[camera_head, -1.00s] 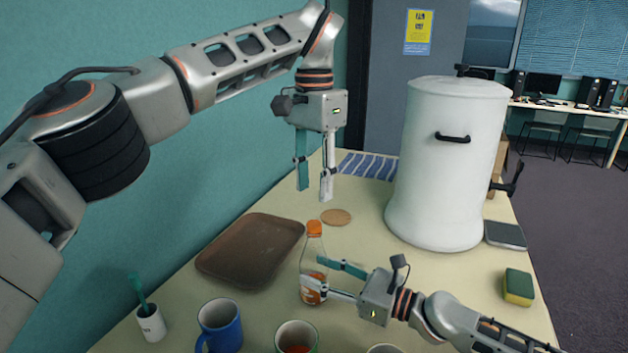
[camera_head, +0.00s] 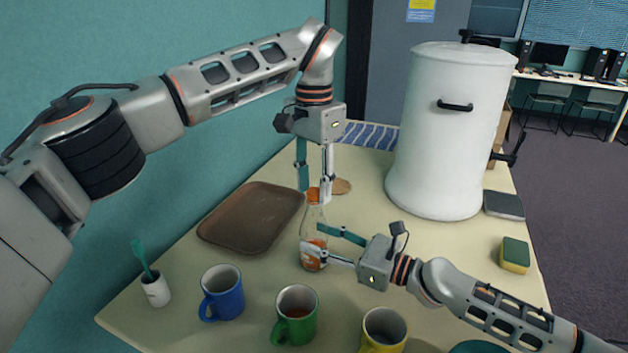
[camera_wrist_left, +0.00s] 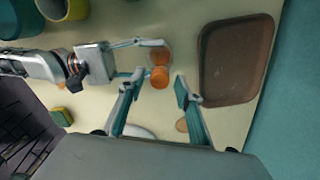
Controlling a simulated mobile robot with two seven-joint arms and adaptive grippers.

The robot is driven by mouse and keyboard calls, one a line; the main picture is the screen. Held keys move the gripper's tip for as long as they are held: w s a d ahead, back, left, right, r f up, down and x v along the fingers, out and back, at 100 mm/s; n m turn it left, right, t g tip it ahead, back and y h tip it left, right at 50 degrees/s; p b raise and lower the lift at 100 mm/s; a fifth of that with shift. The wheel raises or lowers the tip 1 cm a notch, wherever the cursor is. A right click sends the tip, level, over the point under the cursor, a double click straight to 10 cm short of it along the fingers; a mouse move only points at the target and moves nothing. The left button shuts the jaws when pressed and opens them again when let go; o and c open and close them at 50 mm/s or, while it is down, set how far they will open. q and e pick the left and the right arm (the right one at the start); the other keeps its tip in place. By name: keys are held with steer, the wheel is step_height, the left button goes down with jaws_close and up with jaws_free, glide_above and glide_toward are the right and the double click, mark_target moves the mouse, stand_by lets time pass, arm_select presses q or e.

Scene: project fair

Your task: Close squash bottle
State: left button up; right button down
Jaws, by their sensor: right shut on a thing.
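The squash bottle (camera_head: 313,222) stands upright on the table, clear with orange liquid and an orange cap (camera_head: 314,195) at its top. My right gripper (camera_head: 310,240) is shut on the bottle's body from the right. My left gripper (camera_head: 315,190) points down at the cap, its fingers apart on either side. In the left wrist view the cap (camera_wrist_left: 160,77) shows between the open fingers, with a gap to each. I cannot tell whether the cap is fully screwed on.
A brown tray (camera_head: 215,235) lies left of the bottle and a round coaster (camera_head: 342,187) behind it. Blue (camera_head: 222,300), green (camera_head: 297,318) and yellow (camera_head: 384,332) mugs stand in front. A white urn (camera_head: 450,140) stands behind right; a sponge (camera_head: 515,255) lies at right.

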arm_select(q)
jaws_close()
